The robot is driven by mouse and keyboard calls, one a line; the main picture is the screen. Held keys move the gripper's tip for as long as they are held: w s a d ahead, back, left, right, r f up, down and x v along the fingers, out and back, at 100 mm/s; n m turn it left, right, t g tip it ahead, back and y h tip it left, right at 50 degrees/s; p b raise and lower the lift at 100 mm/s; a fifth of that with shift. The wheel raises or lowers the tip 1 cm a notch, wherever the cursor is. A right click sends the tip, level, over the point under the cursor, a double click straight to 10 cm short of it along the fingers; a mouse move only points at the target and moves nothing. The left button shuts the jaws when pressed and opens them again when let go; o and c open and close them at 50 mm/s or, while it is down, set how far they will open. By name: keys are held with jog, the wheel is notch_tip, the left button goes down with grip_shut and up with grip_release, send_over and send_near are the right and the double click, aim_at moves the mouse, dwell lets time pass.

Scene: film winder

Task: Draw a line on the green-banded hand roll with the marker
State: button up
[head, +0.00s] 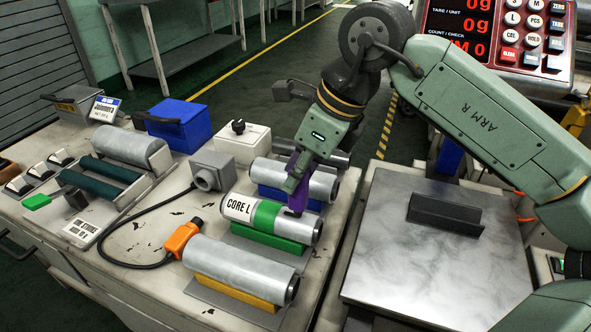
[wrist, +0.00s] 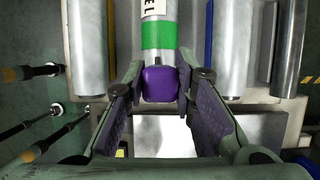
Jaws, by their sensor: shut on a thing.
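My gripper (head: 297,192) is above the roll's right end, just right of the band. In the wrist view its two fingers are shut on a purple block (wrist: 160,84), which seems to be the marker's body. The block covers part of the roll beyond the band.
A grey roll on a yellow cradle (head: 240,272) lies in front, and another on a blue cradle (head: 275,195) behind. An orange-ended cable (head: 180,240) lies left. A weighing scale plate (head: 440,250) stands right. The winder with its rollers (head: 110,172) is far left.

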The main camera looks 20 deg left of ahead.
jog(key=shift+d, duration=1.4)
jog(key=shift+r, duration=0.2)
notch_tip(320, 180, up, 7)
jog(key=p, duration=0.4)
jog(key=shift+p, duration=0.3)
